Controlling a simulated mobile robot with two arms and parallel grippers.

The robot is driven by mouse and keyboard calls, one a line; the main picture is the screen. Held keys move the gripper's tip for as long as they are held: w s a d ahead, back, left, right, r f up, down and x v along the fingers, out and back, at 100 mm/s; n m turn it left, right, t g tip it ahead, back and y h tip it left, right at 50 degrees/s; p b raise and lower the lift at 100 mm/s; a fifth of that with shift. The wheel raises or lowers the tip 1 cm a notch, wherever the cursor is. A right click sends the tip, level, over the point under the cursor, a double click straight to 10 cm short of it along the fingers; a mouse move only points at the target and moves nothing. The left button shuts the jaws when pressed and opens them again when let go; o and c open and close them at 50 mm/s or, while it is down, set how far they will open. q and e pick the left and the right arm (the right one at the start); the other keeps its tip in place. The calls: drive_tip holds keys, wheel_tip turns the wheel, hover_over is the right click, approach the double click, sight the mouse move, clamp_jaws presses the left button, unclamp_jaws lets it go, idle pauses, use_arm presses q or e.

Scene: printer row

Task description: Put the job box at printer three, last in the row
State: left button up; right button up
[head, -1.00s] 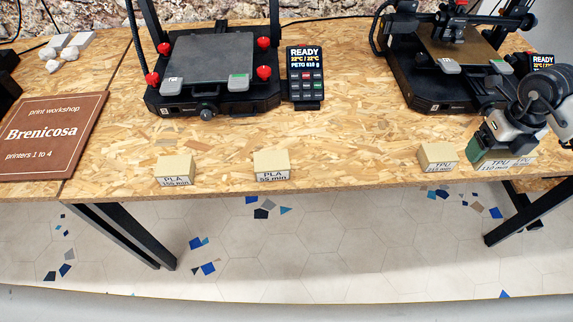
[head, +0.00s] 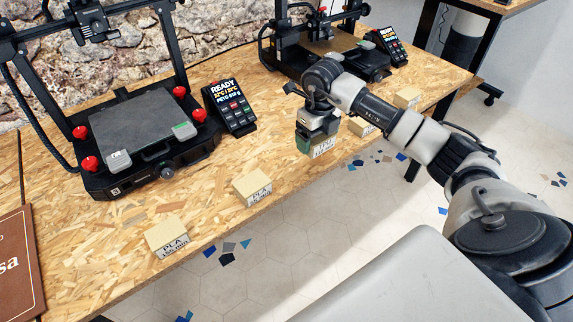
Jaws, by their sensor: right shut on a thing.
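My right gripper (head: 318,140) is shut on a tan job box (head: 323,148) whose white label reads TPU. It holds the box near the table's front edge, seemingly above the top. Printer three (head: 150,145), with a grey bed and a small 3 on its front, stands at the left. Two tan boxes labelled PLA, one (head: 166,233) at the left and one (head: 252,184) nearer the gripper, sit in front of it along the edge. My left gripper is not in view.
Another printer (head: 325,55) stands farther right, with tan boxes before it, one (head: 361,127) partly hidden by my arm and one (head: 407,96) beyond. A READY screen (head: 229,105) stands beside printer three. Table between the nearer PLA box and the held box is bare. A brown sign (head: 20,268) lies at the left.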

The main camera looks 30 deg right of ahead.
hover_over(290, 172)
wheel_tip(290, 172, down, 4)
drive_tip(key=shift+r, duration=0.1)
wheel_tip(290, 172, down, 4)
drive_tip(key=shift+r+p, duration=0.1)
drive_tip(key=shift+p, duration=0.3)
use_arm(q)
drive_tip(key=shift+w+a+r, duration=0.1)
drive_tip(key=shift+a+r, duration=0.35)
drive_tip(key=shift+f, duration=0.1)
use_arm(e)
drive_tip(key=shift+f, duration=0.25)
drive_tip(key=o, duration=0.8)
drive_tip(key=shift+r, duration=0.2)
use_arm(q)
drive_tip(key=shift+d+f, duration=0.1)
use_arm(e)
wheel_tip(290, 172, up, 12)
